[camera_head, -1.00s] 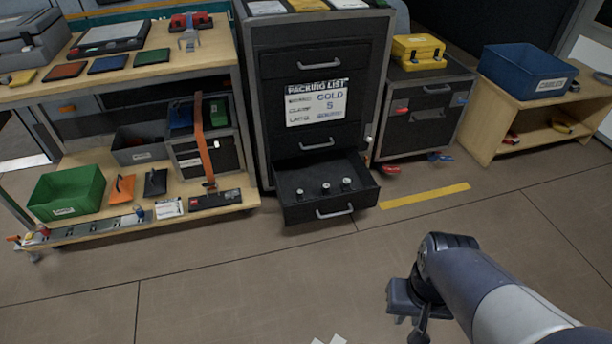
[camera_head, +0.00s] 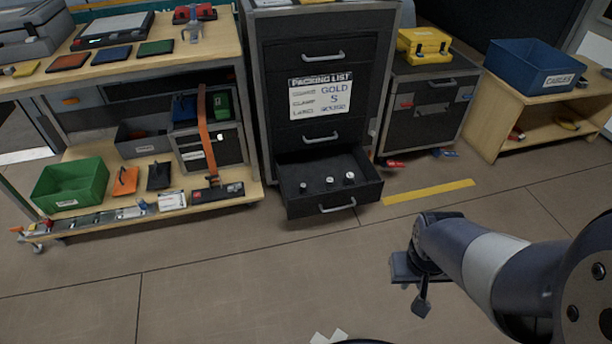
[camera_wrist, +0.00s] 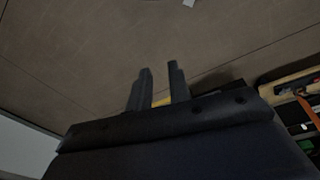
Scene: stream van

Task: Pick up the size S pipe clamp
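Three small dark items with pale tops stand in a row in the open bottom drawer (camera_head: 318,211) of the black cabinet. They are the left one (camera_head: 303,187), the middle one (camera_head: 330,183) and the right one (camera_head: 349,178). They are too small to tell whether they are pipe clamps, and no size marks are readable on them. My gripper (camera_head: 410,285) hangs over the floor, in front and to the right of the drawer. In the wrist view its two fingers (camera_wrist: 159,70) are apart with nothing between them.
A wooden cart (camera_head: 235,194) with a green bin (camera_head: 70,184) stands left. A black case (camera_head: 425,118) with a yellow box (camera_head: 423,46) and a shelf with a blue bin (camera_head: 530,66) stand right.

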